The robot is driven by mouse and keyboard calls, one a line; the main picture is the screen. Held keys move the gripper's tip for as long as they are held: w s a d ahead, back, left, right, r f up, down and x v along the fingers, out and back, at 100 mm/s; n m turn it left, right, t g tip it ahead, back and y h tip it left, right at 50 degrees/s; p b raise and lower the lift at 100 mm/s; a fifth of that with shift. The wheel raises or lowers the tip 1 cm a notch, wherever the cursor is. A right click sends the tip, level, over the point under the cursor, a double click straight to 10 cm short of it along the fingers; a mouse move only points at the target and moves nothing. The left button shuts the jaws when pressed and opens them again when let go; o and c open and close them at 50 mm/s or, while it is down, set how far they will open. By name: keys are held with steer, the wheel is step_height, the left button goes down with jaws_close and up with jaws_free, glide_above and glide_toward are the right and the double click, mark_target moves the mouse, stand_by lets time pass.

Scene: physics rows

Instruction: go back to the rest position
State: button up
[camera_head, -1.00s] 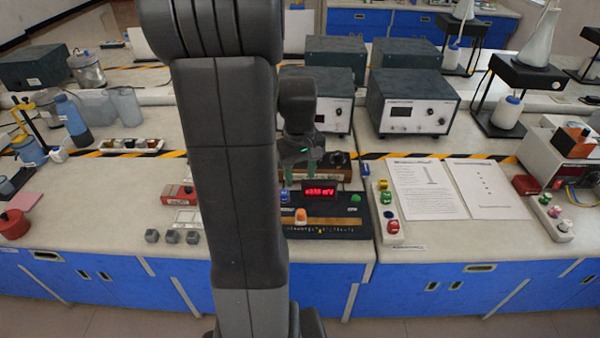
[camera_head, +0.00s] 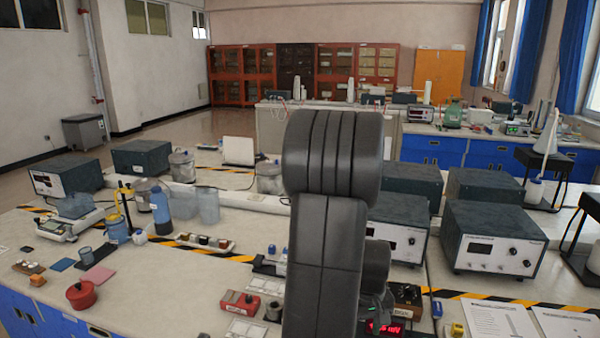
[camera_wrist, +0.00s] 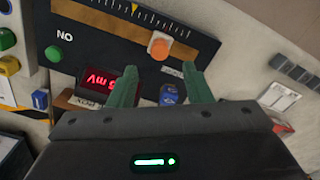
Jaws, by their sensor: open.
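My gripper (camera_wrist: 163,82) shows in the wrist view with its two green fingers spread apart and nothing held between them. It hangs over a dark panel (camera_wrist: 90,30) with a scale, an orange knob (camera_wrist: 159,46) and a red lit display (camera_wrist: 104,84). A blue block (camera_wrist: 170,95) shows between the fingers, beyond them; I cannot tell how close. In the head view my arm stands upright in front of the bench and hides most of the gripper and panel. Part of the red display (camera_head: 384,328) shows at the bottom edge.
Grey instrument boxes (camera_head: 495,238) stand right of my arm. Red block (camera_head: 240,303), pale blue beakers (camera_head: 183,204) and a red pot (camera_head: 81,294) are on the bench to the left. Paper sheets (camera_head: 500,321) lie at lower right. Cabinets (camera_head: 300,75) line the far wall.

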step_height(320, 180, down, 7)
steer(key=shift+r, duration=0.1)
steer(key=shift+a, duration=0.15)
stand_by(0.4)
